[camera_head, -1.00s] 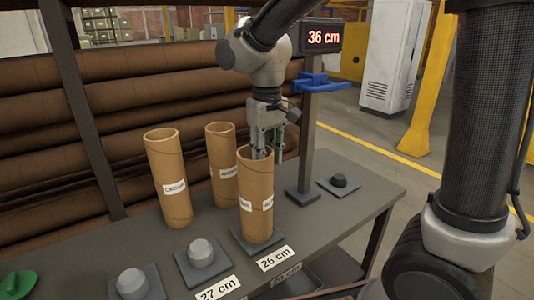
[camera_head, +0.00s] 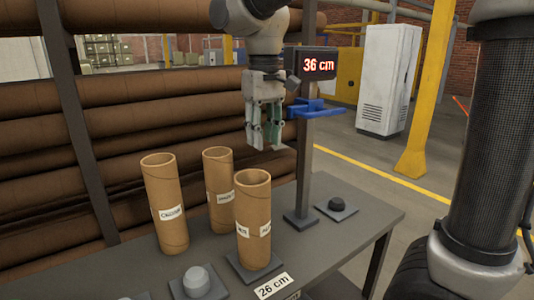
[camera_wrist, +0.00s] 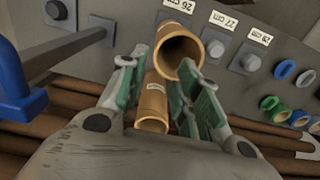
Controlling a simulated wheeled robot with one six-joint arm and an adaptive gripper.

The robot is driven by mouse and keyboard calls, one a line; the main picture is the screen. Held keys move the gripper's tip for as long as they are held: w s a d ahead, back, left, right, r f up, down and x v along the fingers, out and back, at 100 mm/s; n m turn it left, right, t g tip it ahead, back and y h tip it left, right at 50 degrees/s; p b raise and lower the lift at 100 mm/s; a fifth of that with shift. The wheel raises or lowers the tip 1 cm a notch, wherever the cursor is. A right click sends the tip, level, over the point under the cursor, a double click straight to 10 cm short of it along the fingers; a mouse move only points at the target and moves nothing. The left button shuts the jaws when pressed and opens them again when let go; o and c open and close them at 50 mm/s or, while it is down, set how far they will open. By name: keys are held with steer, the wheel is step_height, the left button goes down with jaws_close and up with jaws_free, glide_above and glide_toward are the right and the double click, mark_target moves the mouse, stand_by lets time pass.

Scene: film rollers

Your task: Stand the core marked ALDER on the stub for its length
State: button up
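A brown cardboard core (camera_head: 253,225) stands upright on the square stub plate (camera_head: 236,266) behind the 26 cm label (camera_head: 273,287). Two white labels show partly on its sides and are hard to read. My gripper (camera_head: 264,140) is open and empty above this core, clear of its rim. In the wrist view the core's open top (camera_wrist: 181,50) shows beyond my fingers (camera_wrist: 163,100). A left core (camera_head: 165,205), whose label is blurred, and a back core (camera_head: 219,190), label also unclear, stand upright on the table.
A post carries a display reading 36 cm (camera_head: 317,64) and a blue bracket (camera_head: 314,108), just right of my gripper. An empty dark stub (camera_head: 337,203) stands at the right; a grey stub (camera_head: 196,280) is at the front. Green and blue rings (camera_wrist: 285,69) lie farther off.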

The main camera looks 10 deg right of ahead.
steer(key=s+d+m+t, duration=0.2)
steer(key=s+d, duration=0.3)
steer(key=d, duration=0.8)
steer(key=s+d+f+m+t, duration=0.2)
steer(key=s+d+f, duration=0.3)
steer(key=s+d, duration=0.6)
steer(key=shift+f+m, duration=0.15)
steer(key=shift+m, duration=0.15)
steer(key=shift+s, duration=0.1)
steer(key=shift+a, duration=0.15)
